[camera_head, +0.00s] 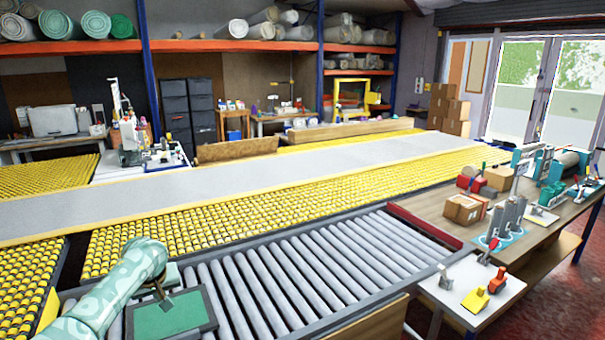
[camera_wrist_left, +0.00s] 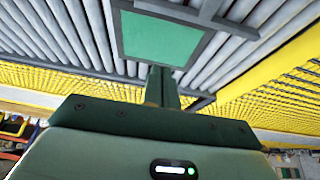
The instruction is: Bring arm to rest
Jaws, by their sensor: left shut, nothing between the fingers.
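My left arm comes in from the lower left in the head view, with a pale green patterned cover. Its gripper (camera_head: 163,297) points down over the near end of the roller conveyor, at the edge of a green pad in a dark frame (camera_head: 172,322). In the left wrist view the gripper (camera_wrist_left: 161,80) is shut and empty, with the green pad (camera_wrist_left: 160,40) beyond the fingertips. I cannot tell whether the fingertips touch the pad or its frame. My right gripper is in neither view.
Grey rollers (camera_head: 300,255) run to the right of the arm. Behind them a long grey rug (camera_head: 270,190) lies across yellow roller beds (camera_head: 210,225). A wooden bench (camera_head: 430,215) with boxes and tools stands at right. A white side table (camera_head: 465,305) holds small tools.

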